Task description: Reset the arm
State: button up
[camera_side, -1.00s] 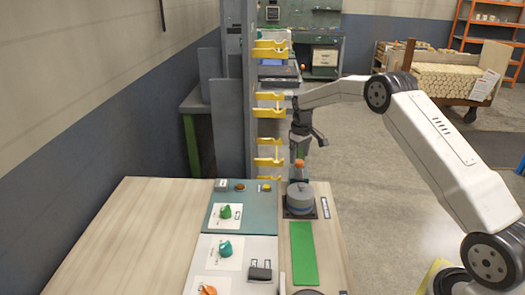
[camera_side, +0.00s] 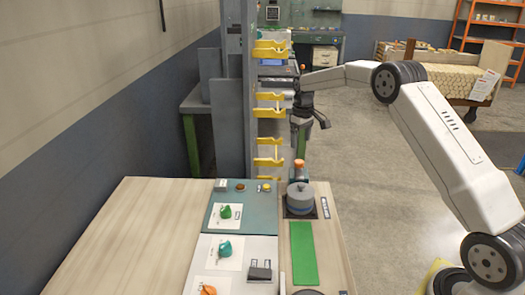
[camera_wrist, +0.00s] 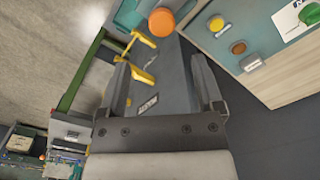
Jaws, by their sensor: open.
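My gripper (camera_side: 311,126) hangs in the air beside the grey column with yellow brackets, above the work table's far end. Its two dark fingers are spread with nothing between them; this also shows in the wrist view (camera_wrist: 163,72). Below it in the side view, an orange-topped piece (camera_side: 299,163) stands above a grey-blue round body (camera_side: 300,196) on a dark square base. In the wrist view an orange disc (camera_wrist: 161,21) lies beyond the fingertips, apart from them.
The grey column (camera_side: 233,100) carries several yellow brackets (camera_side: 269,97) close to the gripper's left. The table (camera_side: 120,230) holds teal and white panels with printed cards, and a green strip (camera_side: 303,252). Its left part is bare. Open floor (camera_side: 370,160) lies to the right.

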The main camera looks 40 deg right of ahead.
jog(key=shift+s+a+r, duration=0.1)
jog(key=shift+s+a, duration=0.15)
jog(key=shift+a, duration=0.35)
jog(key=s+a+t, duration=0.1)
jog(key=s+a, duration=0.8)
jog(key=a, duration=0.2)
jog(key=s+a+f, duration=0.1)
jog(key=s+a, duration=0.3)
jog(key=s, duration=0.5)
jog(key=s+a+f+t, duration=0.1)
jog(key=s+a, duration=0.3)
jog(key=s, duration=0.5)
jog(key=shift+s+a+f+t, duration=0.15)
jog(key=shift+s+a+t, duration=0.15)
